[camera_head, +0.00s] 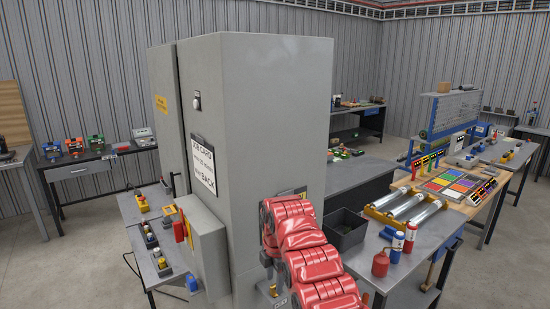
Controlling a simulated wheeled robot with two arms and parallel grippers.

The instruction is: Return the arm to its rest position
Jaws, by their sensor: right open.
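My right arm, red and segmented, comes in from the bottom right and rises in front of the tall grey cabinet (275,110). It bends over at its top and folds back down on its left side. My right gripper (272,290) hangs low at the bottom centre, small and partly hidden by the arm. It is open, and I see nothing held in it. My left arm and left gripper are out of view.
A grey bench (415,265) at right bears a dark bin (345,228), metal rollers (410,205), a red can (380,264) and bottles (397,246). A small grey box (207,250) juts from the cabinet. A narrow table (145,238) stands left. Open floor (70,265) lies further left.

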